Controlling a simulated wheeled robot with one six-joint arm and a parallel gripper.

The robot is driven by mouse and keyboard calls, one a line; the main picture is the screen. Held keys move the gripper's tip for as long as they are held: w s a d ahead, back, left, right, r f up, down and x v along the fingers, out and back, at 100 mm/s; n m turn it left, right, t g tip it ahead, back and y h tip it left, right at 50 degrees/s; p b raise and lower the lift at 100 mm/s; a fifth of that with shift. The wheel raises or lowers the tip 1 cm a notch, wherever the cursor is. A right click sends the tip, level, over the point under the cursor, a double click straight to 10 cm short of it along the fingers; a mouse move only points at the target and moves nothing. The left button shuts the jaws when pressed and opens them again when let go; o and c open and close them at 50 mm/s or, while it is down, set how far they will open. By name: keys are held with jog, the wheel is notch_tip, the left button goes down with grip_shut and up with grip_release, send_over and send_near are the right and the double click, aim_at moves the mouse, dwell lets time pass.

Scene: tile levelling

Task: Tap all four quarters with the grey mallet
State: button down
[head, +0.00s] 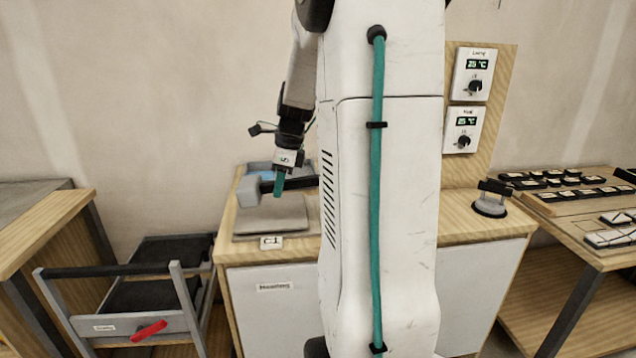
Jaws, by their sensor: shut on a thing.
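My gripper (279,184), with teal fingers, is shut on the dark handle of the grey mallet (249,192) and points downward. The mallet's block-shaped grey head is to the left of the fingers. It appears above the grey tile (272,220), near its left back part. I cannot tell whether the head touches the tile. The tile lies on the wooden-topped cabinet, behind a small label reading "C1". The quarters show no visible marks.
A grey tray with something blue (262,173) sits behind the tile. A suction lifter (490,199) stands on the cabinet's right end. A table with several small tile pieces (570,185) is at right.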

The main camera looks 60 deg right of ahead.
jog(key=s+d+f+m+h, duration=0.1)
jog(key=s+d+f+m, duration=0.1)
jog(key=s+m, duration=0.5)
jog(key=shift+s+d+f+m+h, duration=0.4)
jog(key=shift+s+d, duration=0.45)
jog(key=shift+s, duration=0.15)
dwell(0.3)
jog(key=x, duration=0.2)
jog(key=s+x, duration=0.1)
jog(key=x, duration=0.1)
jog(key=shift+a+f, duration=0.1)
jog(key=shift+f, duration=0.2)
jog(key=shift+w+f, duration=0.1)
jog(key=shift+w, duration=0.05)
jog(key=shift+w+v, duration=0.25)
jog(key=shift+v, duration=1)
jog(key=shift+w+v, duration=0.25)
jog(key=shift+v, duration=1)
